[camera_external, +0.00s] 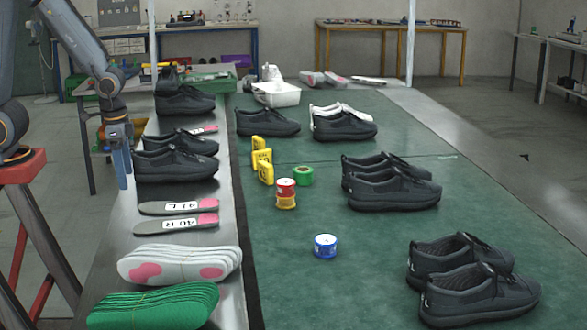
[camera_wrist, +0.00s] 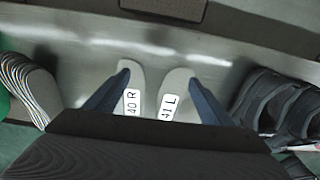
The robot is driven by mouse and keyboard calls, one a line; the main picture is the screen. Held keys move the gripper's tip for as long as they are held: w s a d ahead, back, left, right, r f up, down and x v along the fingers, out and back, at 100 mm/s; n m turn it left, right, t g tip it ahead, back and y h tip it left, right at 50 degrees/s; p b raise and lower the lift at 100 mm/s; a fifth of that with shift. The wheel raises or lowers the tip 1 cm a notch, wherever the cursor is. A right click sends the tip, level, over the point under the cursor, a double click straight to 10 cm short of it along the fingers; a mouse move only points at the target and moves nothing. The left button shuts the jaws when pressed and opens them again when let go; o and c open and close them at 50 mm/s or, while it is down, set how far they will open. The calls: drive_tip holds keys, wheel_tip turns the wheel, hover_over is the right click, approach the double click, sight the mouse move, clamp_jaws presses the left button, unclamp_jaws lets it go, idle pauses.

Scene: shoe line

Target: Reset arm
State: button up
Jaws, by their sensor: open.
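My gripper (camera_external: 122,185) hangs with its fingers pointing down at the left edge of the metal strip, beside the black shoes. In the wrist view the two blue fingers of my gripper (camera_wrist: 155,88) are spread apart and nothing is held between them. Beyond and below them lie two grey insoles, one labelled 40 R (camera_wrist: 133,80) and one labelled 41 L (camera_wrist: 175,85). In the external view these insoles, the nearer one (camera_external: 165,226) and the farther one (camera_external: 165,209), lie flat with pink heel ends.
Stacks of white insoles (camera_external: 180,252) and green insoles (camera_external: 155,308) lie at the near end of the strip. Black shoes (camera_external: 176,165) stand beside my gripper.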

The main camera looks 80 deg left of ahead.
drive_tip(key=shift+s+d+f, duration=0.1)
drive_tip(key=shift+s+d, duration=0.1)
drive_tip(key=shift+s, duration=0.45)
drive_tip(key=shift+s+d, duration=0.15)
drive_tip(key=shift+s, duration=0.45)
